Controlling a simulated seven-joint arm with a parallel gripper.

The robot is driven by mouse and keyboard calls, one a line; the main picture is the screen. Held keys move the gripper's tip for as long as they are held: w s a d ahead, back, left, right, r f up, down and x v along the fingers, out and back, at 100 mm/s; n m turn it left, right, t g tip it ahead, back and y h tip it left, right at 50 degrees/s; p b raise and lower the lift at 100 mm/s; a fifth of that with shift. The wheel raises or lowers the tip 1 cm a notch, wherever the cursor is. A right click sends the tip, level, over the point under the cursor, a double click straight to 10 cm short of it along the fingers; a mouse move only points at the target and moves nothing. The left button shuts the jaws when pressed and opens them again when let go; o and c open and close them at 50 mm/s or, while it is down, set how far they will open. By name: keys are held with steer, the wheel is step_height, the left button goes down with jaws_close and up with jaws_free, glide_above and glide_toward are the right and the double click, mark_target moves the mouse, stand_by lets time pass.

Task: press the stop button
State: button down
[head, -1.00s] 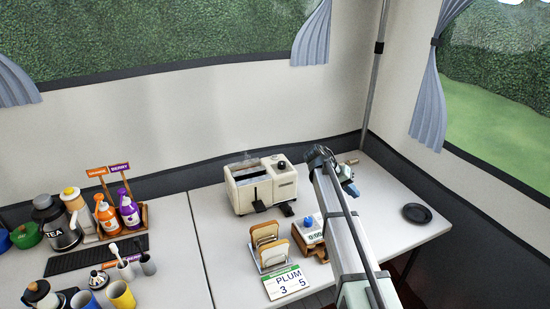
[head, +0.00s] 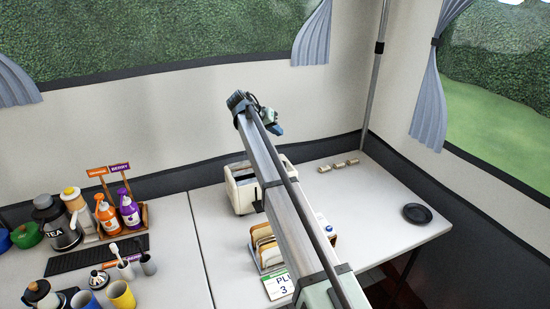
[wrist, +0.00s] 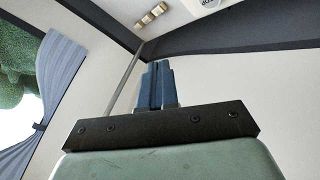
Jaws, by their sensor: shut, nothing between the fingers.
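My gripper (head: 272,124) is raised high in front of the back wall, above the cream toaster (head: 241,192). Its blue fingers (wrist: 158,86) are together and empty in the wrist view. The arm covers much of the toaster. A small timer-like box (head: 329,229) with a blue-topped button stands on the table in front of the toaster, mostly hidden behind the arm. I cannot make out any label reading stop. My gripper is well apart from both the toaster and the box.
Bread slices in a rack (head: 264,247) and a PLUM card (head: 279,285) stand near the front edge, partly covered by the arm. Several small corks (head: 338,165) lie at the back right, and a black plate (head: 417,213) at right. The table's right side is mostly clear.

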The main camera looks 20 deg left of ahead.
steer(key=shift+a+r, duration=0.5)
steer(key=shift+a, duration=0.3)
steer(key=shift+s+f, duration=0.1)
steer(key=shift+f, duration=4.3)
steer(key=shift+f, duration=0.2)
steer(key=shift+f, duration=0.25)
steer(key=shift+f, duration=0.4)
steer(key=shift+r, duration=0.85)
